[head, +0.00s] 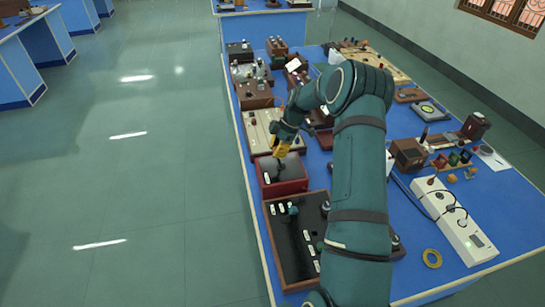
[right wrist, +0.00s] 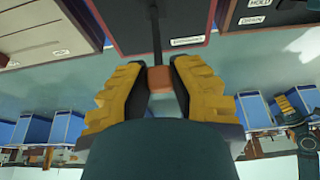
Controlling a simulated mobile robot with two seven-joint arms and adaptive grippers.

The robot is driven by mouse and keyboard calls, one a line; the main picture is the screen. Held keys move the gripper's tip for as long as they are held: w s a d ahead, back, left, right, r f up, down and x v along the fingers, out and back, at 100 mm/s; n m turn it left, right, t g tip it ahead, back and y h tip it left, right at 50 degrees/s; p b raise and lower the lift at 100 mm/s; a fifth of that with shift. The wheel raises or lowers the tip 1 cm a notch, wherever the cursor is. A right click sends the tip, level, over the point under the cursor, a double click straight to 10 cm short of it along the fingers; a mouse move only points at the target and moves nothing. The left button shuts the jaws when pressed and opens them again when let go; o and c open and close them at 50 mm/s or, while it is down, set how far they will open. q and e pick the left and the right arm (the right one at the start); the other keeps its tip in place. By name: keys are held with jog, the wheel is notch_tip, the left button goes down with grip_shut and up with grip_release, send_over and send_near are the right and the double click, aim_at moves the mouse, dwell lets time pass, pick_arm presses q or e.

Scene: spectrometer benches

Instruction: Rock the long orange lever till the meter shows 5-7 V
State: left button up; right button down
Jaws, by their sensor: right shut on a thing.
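My right gripper (head: 281,150) reaches over the dark red box (head: 285,188) with a grey top, on the near left side of the blue bench. In the right wrist view my right gripper (right wrist: 155,82) is shut on the orange lever end (right wrist: 158,79), between its yellow fingers. I cannot make out a meter reading.
A dark panel (head: 287,262) in a brown frame lies in front of the red box. A pale panel (head: 262,128) lies behind it. A long white unit (head: 437,205) with a small display and an orange ring (head: 432,258) lie right of my arm. The floor at left is clear.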

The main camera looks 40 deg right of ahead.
jog(key=shift+s+d+f, duration=0.2)
jog(key=shift+d, duration=0.05)
jog(key=shift+s+d+r+b, duration=0.1)
jog(key=shift+s+d+b, duration=0.2)
jog(key=shift+d+b, duration=0.3)
jog(key=c, duration=0.8)
grip_release()
jog(key=shift+a+r, duration=0.1)
jog(key=shift+r, duration=0.05)
jog(key=shift+r, duration=0.2)
jog(key=v, duration=1.1)
jog(key=shift+s+d+r, duration=0.1)
jog(key=shift+s+d, duration=0.05)
jog(key=shift+d, duration=0.2)
